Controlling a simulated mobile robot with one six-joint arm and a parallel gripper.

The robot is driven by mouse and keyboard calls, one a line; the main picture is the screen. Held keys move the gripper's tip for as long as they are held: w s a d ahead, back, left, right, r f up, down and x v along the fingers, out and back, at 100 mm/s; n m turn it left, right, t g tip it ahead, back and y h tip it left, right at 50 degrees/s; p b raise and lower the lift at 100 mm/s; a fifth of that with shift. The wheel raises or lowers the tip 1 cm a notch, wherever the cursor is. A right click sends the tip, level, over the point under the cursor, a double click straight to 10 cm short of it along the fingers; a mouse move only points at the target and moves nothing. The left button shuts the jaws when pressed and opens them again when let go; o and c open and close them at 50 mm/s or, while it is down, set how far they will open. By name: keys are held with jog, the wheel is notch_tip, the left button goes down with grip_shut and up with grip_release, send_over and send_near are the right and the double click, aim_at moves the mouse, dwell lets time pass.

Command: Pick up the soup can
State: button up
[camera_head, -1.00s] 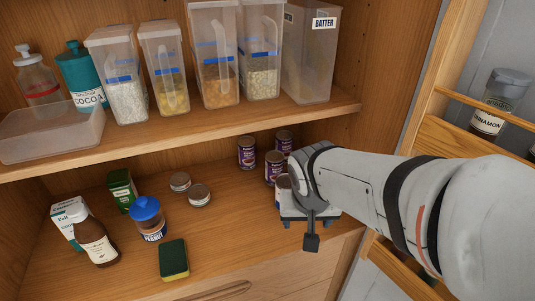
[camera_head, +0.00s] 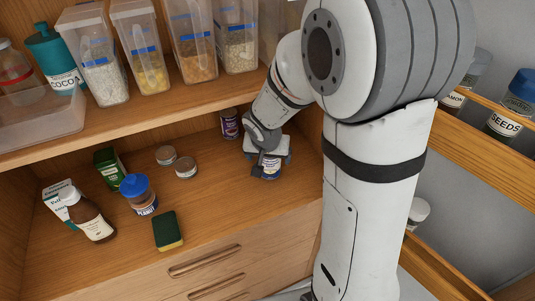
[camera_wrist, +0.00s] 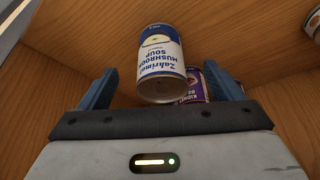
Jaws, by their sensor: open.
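The soup can (camera_wrist: 160,62) has a blue and white mushroom soup label and shows upside down in the wrist view. In the head view its label (camera_head: 271,168) peeks out under my gripper (camera_head: 268,158) on the lower shelf; the rest is hidden. In the wrist view my gripper (camera_wrist: 161,72) is open, with a blue finger on each side of the can and gaps between. A purple kidney bean can (camera_wrist: 200,88) shows partly behind the soup can, by the right finger.
Two low tins (camera_head: 186,167), a peanut jar (camera_head: 140,195), a brown bottle (camera_head: 91,218) and a sponge (camera_head: 168,231) stand farther left. The upper shelf (camera_head: 130,122) runs above; the door racks (camera_head: 475,158) are at right.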

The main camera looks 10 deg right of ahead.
aim_at(272, 169)
jog(key=shift+w+d+p, duration=0.15)
jog(key=shift+w+d, duration=0.1)
jog(key=shift+w, duration=0.35)
jog(key=shift+w+d+p, duration=0.15)
jog(key=shift+w+d, duration=0.05)
jog(key=shift+w, duration=0.4)
jog(key=x, duration=0.5)
jog(key=shift+c, duration=0.6)
jog(key=c, duration=1.2)
